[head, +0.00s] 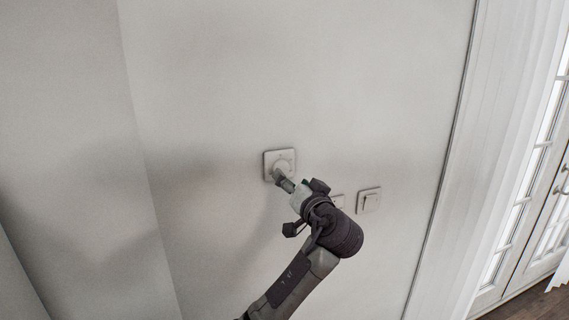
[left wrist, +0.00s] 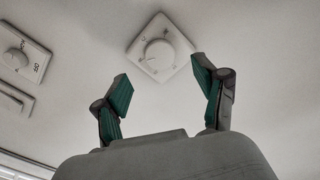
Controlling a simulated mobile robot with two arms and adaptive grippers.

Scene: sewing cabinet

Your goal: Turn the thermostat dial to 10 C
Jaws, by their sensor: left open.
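The thermostat is a white square plate (head: 270,155) with a round dial, mounted on the wall in the head view. It also shows in the left wrist view as a tilted plate with a round white dial (left wrist: 159,55) and small marks around it. The marks are too small to read. My left gripper (head: 284,181) is just in front of the lower part of the thermostat and partly covers it. In the left wrist view its two green-padded fingers (left wrist: 166,88) are spread apart, with the dial beyond and between them. Nothing is held. My right gripper is out of view.
A light switch (head: 369,201) is on the wall to the right of the thermostat. Another plate (head: 338,201) is partly hidden by my left gripper. In the left wrist view a knob marked OFF (left wrist: 15,58) is at the left. A glazed door (head: 530,190) stands at the right.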

